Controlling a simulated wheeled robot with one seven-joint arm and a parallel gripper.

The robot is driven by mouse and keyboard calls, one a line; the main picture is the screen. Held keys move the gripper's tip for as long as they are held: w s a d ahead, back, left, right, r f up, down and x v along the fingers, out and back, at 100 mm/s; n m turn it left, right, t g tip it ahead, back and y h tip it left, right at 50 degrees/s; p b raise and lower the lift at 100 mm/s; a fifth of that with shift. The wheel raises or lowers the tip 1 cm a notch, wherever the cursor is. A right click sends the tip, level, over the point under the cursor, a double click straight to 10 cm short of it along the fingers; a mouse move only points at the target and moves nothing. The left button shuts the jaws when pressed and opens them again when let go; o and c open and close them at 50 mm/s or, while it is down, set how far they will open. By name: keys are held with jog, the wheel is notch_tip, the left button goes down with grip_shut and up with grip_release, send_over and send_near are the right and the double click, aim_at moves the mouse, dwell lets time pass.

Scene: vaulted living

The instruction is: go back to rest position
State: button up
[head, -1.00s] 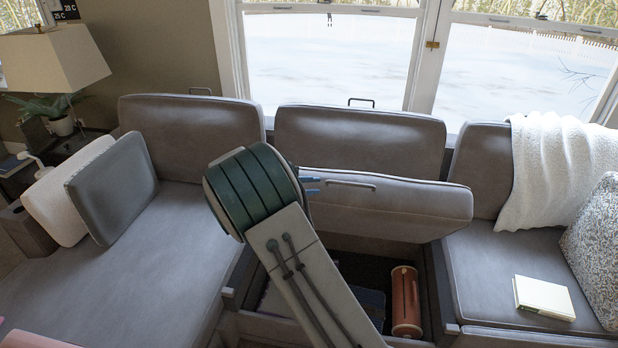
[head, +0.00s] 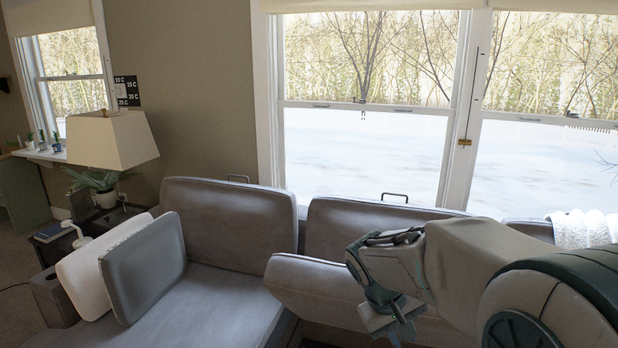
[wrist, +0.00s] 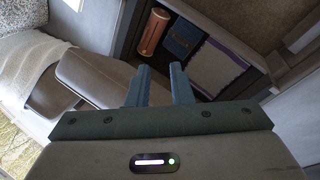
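My gripper (head: 392,318) hangs in front of the sofa's middle section in the head view, at the end of my bent arm. In the wrist view my gripper (wrist: 160,74) has its two blue-grey fingers apart, with nothing between them. The raised middle seat (head: 305,288) of the grey sofa is partly hidden behind my arm. Below the fingers, the wrist view shows the open storage space under the seat, holding an orange-brown cylinder (wrist: 153,32), a dark blue item (wrist: 183,38) and a pale, purple-edged item (wrist: 215,66).
The sofa's left seat (head: 215,305) carries a white cushion (head: 92,262) and a grey cushion (head: 146,266). A lamp (head: 110,140) and a potted plant (head: 105,190) stand at left. A white throw (head: 585,229) lies at right. Windows (head: 370,120) rise behind the sofa.

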jog(key=s+a+r+m+t+y, duration=0.1)
jog(key=s+a+m+y, duration=0.1)
jog(key=s, duration=1.1)
jog(key=shift+s+a+m+t+y, duration=0.3)
jog(key=shift+a+m+t+y, duration=0.15)
jog(key=shift+y, duration=0.75)
